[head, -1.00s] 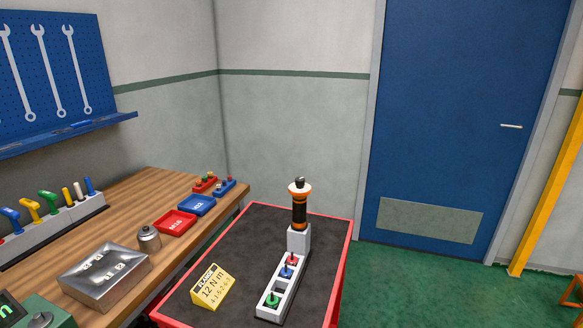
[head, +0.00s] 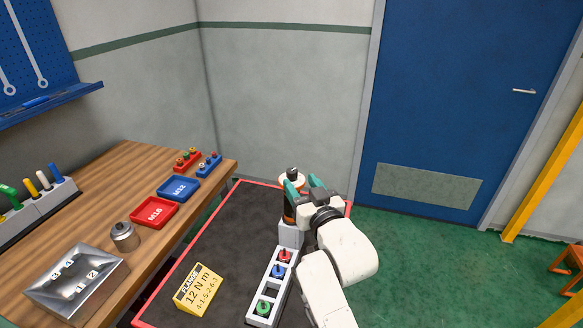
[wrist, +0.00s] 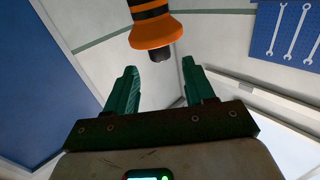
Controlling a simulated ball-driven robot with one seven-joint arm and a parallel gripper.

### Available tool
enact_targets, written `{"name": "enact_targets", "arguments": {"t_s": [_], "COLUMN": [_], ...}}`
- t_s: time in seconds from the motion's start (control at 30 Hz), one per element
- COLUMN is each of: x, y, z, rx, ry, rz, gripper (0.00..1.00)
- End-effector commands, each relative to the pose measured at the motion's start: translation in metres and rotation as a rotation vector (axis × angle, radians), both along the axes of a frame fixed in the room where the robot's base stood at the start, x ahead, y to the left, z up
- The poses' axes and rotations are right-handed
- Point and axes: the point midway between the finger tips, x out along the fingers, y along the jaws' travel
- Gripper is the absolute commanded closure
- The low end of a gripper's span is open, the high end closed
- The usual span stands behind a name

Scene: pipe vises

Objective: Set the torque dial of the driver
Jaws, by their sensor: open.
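The driver (head: 289,213) stands upright in a grey holder (head: 290,234) on the cart, dark-bodied with an orange and white collar and a dark tip on top. My gripper (head: 303,187) is open beside the driver's upper end and partly covers it. In the wrist view, the driver's orange collar (wrist: 154,33) and dark tip lie beyond the two green fingertips (wrist: 158,72), near the gap between them. Nothing is between the fingers. A yellow card (head: 198,290) on the cart reads FLANGE 12 N m, 4-1-5-2-6-3. The dial's marks are too small to read.
A light rack (head: 262,308) with red, blue and green sockets stands before the driver. The dark cart top (head: 235,225) has a red rim. The wooden bench at left carries a red M16 tray (head: 155,212), a blue M12 tray (head: 178,188), a metal weight and a numbered metal block.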

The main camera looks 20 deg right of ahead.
Motion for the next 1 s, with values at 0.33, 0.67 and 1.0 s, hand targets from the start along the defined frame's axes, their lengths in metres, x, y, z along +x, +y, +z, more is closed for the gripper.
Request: {"name": "enact_targets", "arguments": {"t_s": [0.33,0.67,1.0], "x": [0.052,0.064,0.064], "y": [0.003,0.003,0.003], "z": [0.001,0.0,0.0], "rx": [0.001,0.0,0.0], "ry": [0.001,0.001,0.001], "rz": [0.0,0.0,0.0], "gripper": [0.46,0.46,0.63]}}
